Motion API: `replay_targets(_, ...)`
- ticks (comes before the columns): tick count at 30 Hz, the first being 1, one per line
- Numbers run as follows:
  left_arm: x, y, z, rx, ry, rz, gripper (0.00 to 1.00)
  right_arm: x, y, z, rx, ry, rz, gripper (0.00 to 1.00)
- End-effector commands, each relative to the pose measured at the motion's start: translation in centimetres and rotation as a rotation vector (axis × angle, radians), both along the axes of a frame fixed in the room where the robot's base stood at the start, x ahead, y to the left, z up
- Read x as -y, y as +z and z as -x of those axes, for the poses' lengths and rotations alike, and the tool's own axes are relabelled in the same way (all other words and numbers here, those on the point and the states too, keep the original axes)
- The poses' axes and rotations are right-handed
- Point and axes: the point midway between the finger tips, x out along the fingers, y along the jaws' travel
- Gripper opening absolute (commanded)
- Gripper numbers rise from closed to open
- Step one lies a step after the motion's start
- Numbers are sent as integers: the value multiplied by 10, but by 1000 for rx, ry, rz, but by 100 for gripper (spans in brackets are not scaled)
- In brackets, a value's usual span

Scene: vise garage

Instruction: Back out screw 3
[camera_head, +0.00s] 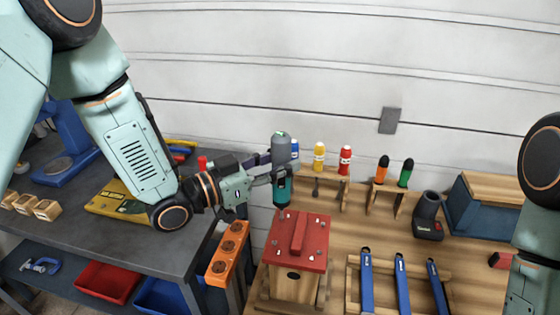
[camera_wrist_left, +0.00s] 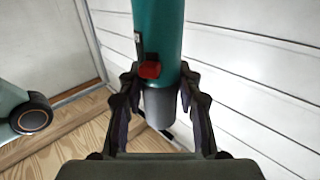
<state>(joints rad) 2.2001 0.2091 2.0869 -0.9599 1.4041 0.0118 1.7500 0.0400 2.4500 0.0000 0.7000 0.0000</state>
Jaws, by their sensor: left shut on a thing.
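My left gripper (camera_head: 268,177) is shut on a teal and grey power screwdriver (camera_head: 282,192). The tool is held roughly upright with its narrow end down. In the left wrist view the fingers (camera_wrist_left: 160,112) close around the grey part of the screwdriver (camera_wrist_left: 158,30), below a red button. Beneath it in the head view is a wooden birdhouse (camera_head: 292,285) with a red roof (camera_head: 313,249). Small screw heads show on the roof. The tool's lower end is near the roof's back left corner; I cannot tell whether it touches a screw. No screw numbers are readable. My right gripper is out of view.
An orange block (camera_head: 227,250) with round holes is left of the birdhouse. Blue-handled tools (camera_head: 402,285) lie in a wooden rack to its right. Behind stand yellow (camera_head: 319,157) and red (camera_head: 345,159) handled drivers. A dark holder (camera_head: 428,215) stands further right.

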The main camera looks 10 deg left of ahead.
Motion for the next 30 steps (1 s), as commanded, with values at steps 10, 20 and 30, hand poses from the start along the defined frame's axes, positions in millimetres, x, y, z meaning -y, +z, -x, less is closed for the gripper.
replay_targets(10, 1, -5, 2, -18, -2, -6, 0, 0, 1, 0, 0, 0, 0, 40)
replay_targets(20, 0, 19, 1, -11, -1, -4, 0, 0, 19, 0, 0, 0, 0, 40)
replay_targets(30, 0, 44, 0, -5, 0, -4, 0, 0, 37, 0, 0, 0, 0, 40)
